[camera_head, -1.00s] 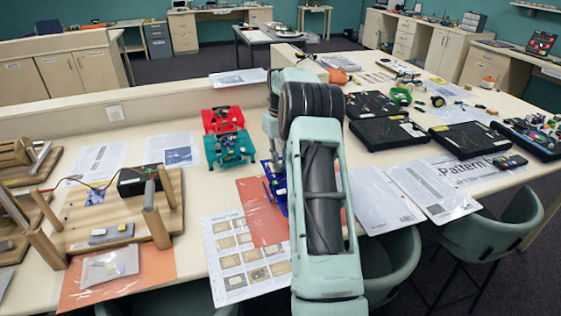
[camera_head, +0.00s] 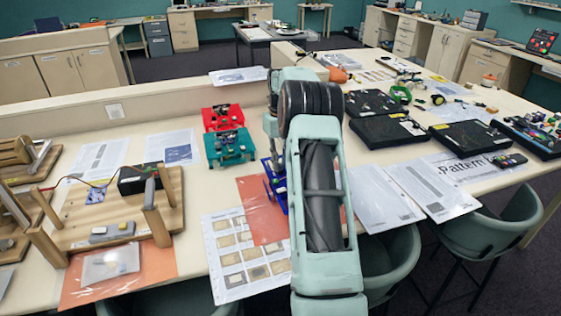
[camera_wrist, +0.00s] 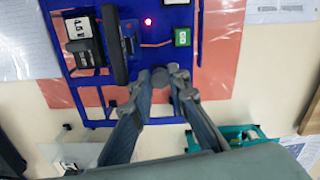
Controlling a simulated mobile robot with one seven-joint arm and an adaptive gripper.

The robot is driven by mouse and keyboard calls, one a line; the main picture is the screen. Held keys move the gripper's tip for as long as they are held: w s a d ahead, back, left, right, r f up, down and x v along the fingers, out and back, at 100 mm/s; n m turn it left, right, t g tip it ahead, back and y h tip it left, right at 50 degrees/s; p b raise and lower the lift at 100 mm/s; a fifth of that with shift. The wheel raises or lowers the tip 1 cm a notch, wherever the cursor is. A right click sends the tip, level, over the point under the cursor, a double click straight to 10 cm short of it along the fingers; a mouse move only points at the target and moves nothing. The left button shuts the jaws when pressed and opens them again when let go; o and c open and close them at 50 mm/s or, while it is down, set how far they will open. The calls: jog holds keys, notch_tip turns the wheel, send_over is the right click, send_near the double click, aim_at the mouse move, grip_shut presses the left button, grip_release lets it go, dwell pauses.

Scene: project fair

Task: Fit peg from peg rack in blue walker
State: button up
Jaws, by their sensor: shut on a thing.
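The blue walker (camera_head: 271,182) lies on the table behind my arm, partly hidden by it. In the wrist view the blue walker (camera_wrist: 209,85) fills the top middle, with a black wheel-like part, a battery-like block, a small green block and a lit red light. My gripper (camera_wrist: 161,80) is at the walker's near edge, its fingers closed around a small dark round thing, likely the peg (camera_wrist: 160,76). I cannot tell whether the peg touches the walker. The head view hides my gripper behind my arm. I cannot make out the peg rack.
A teal walker (camera_head: 230,148) and a red walker (camera_head: 222,117) stand left of the blue one. A wooden rig (camera_head: 110,215) is at the left. Black trays (camera_head: 390,131) and papers (camera_head: 400,195) lie to the right. A low partition (camera_head: 120,110) runs behind.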

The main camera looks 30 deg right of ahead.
jog(key=shift+f, duration=0.1)
dwell(0.5)
jog(key=o, duration=0.9)
jog(key=shift+r+p, duration=2.9)
jog(key=shift+r, duration=0.85)
